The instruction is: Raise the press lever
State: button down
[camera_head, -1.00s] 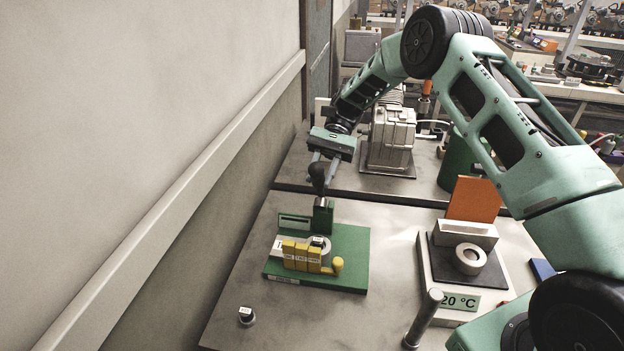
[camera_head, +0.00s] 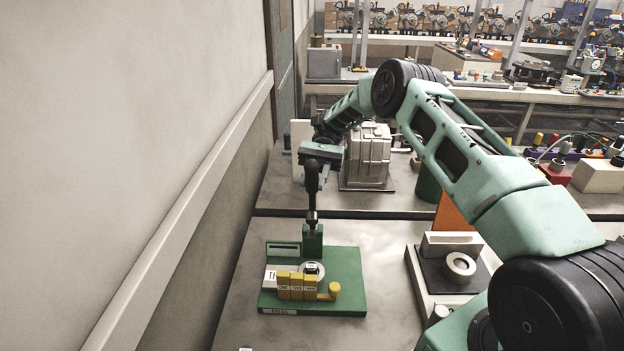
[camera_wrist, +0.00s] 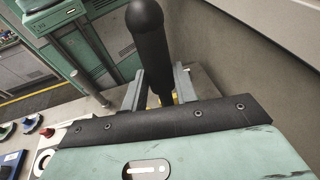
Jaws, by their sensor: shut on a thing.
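The press lever (camera_head: 312,180) is a long black handle that stands nearly upright on the green post (camera_head: 313,240) of the press. My gripper (camera_head: 317,176) is shut on the upper part of the lever. In the wrist view the lever's rounded black grip (camera_wrist: 147,40) sits between the two grey fingers of my gripper (camera_wrist: 159,85). The press has a green base plate (camera_head: 345,270) with a yellow toggle block (camera_head: 297,287) and a small part in a pale ring (camera_head: 313,268). The fingertips are partly hidden behind the lever in the head view.
A grey boxy machine (camera_head: 368,155) stands behind, close to my forearm. A scale-like fixture with a pale ring (camera_head: 459,267) and an orange panel (camera_head: 455,214) are on the right. The wall (camera_head: 150,150) runs along the left. The bench left of the press is clear.

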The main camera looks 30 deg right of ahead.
jog(key=c, duration=1.1)
grip_release()
notch_tip(320, 180, up, 10)
jog(key=shift+p, duration=0.3)
